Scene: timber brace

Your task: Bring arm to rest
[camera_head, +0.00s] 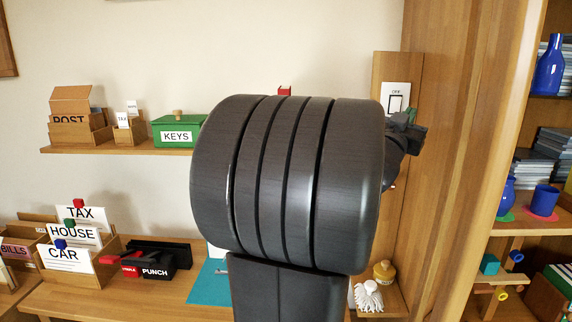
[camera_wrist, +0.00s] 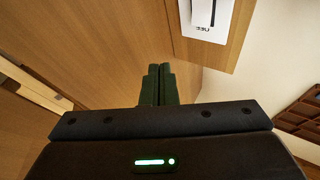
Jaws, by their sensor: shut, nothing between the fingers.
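My arm's large dark link fills the middle of the head view and hides much of the wall, shelf and desk behind it. Part of my gripper (camera_head: 408,132) shows past the link's right side, close to the white switch on the timber post; its fingertips are hard to make out there. In the wrist view the two fingers of my gripper (camera_wrist: 158,70) stand side by side, touching, with nothing between them.
The switch plate (camera_head: 396,97) is on the wooden post (camera_head: 412,200). A green KEYS box (camera_head: 179,131) sits on the wall shelf (camera_head: 120,149). Below are a desk (camera_head: 110,295) with files and a punch (camera_head: 160,262). Right, a shelf unit holds a blue bottle (camera_head: 549,70) and cups.

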